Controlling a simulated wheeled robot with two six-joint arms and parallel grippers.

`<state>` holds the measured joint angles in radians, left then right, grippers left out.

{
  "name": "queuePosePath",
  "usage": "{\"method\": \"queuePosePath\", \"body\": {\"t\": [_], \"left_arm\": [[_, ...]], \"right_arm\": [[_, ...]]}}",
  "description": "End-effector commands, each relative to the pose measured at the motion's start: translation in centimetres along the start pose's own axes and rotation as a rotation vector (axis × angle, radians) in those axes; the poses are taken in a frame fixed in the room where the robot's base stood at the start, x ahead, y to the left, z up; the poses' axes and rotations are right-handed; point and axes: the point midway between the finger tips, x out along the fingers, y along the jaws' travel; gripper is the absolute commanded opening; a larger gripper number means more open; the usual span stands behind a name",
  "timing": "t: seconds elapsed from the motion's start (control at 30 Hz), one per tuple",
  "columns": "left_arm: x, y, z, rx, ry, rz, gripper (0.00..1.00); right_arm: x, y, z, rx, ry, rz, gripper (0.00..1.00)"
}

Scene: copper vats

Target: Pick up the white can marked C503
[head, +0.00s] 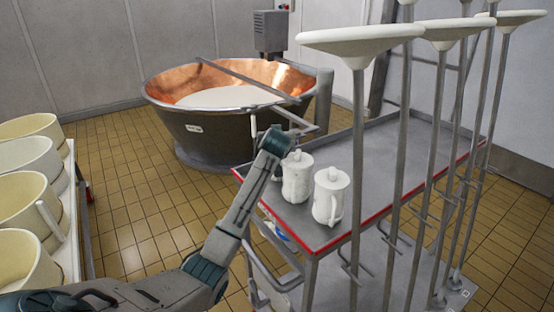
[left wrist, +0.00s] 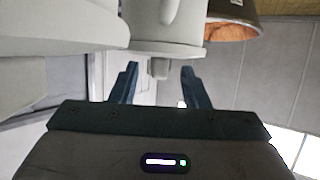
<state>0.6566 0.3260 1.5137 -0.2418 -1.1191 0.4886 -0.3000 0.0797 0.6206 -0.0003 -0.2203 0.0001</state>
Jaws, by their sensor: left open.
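Two white lidded cans stand upright on the grey tray cart: a farther can (head: 297,178) and a nearer can (head: 330,196) with its handle toward the right. I cannot read a C503 marking on either. My left arm reaches to the cart, and its wrist end is beside the farther can; its fingers are mostly hidden in the head view. In the left wrist view my left gripper (left wrist: 158,70) is open, with a white can (left wrist: 165,38) just beyond the fingertips. My right gripper is not in view.
The red-edged cart (head: 400,150) has free room behind the cans. Tall stands with white discs (head: 360,38) rise at its near right side. A copper vat (head: 235,100) stands behind. White tubs (head: 30,160) line a table at left.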

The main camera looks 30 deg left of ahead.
Motion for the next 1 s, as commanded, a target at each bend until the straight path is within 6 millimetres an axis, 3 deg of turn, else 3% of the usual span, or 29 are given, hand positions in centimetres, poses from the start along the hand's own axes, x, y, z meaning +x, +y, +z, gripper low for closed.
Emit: {"method": "queuePosePath", "body": {"t": [0.13,0.37,0.6,1.0], "left_arm": [[1.09,0.04,-0.04,0.000,0.000,0.001,0.42],[1.27,0.05,0.15,0.000,0.000,0.001,0.42],[1.26,0.05,0.18,0.000,-0.001,0.001,0.00],[1.10,0.05,-0.28,-0.001,0.001,0.001,0.00]], "right_arm": [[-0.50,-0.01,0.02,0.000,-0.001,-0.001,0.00],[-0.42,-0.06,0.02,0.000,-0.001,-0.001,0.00],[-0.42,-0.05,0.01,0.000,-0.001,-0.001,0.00],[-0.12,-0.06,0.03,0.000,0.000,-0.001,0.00]]}}
